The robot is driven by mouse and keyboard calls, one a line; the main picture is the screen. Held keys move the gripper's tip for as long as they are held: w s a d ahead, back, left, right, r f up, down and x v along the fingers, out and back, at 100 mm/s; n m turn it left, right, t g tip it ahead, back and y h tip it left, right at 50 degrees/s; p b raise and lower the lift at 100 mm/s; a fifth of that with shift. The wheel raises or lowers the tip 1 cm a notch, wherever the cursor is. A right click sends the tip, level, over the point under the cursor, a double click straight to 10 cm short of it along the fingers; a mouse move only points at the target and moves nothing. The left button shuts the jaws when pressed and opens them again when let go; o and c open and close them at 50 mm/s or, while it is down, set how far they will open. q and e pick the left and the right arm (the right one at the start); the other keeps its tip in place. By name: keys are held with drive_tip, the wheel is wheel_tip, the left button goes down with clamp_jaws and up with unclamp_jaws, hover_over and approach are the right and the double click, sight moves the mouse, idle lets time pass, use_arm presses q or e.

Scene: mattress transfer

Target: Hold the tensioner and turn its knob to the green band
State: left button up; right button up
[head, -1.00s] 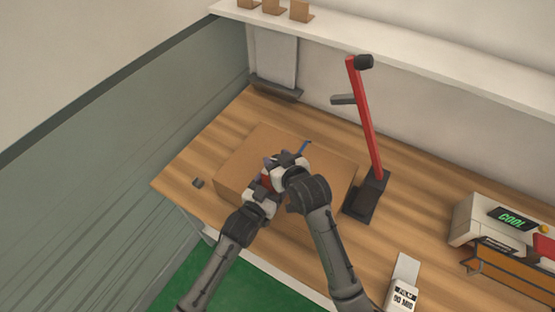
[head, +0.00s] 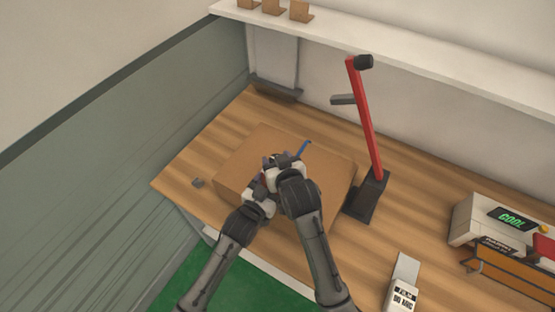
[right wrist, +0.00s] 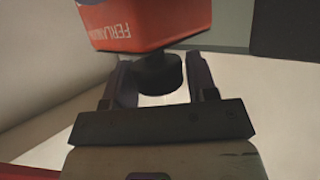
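The red tensioner (right wrist: 145,22) fills the top of the right wrist view, with white lettering and a round black knob (right wrist: 157,73) on its near end. My right gripper (right wrist: 160,85) is open, with one finger on each side of the knob; I cannot tell whether they touch it. In the head view the tensioner is almost fully hidden by my grippers above the cardboard box (head: 240,162). My left gripper (head: 268,172) is beside the tensioner, but its fingers are hidden. A blue strap end (head: 304,148) shows just beyond the grippers.
The box lies on a wooden table (head: 200,155). A red-armed stand (head: 366,120) with a black base rises right of it. A machine marked COOL (head: 480,215) and a small labelled device (head: 402,294) are further right.

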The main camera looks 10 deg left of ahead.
drive_tip(key=o, duration=0.3)
drive_tip(key=v, duration=1.2)
drive_tip(key=shift+d, duration=0.1)
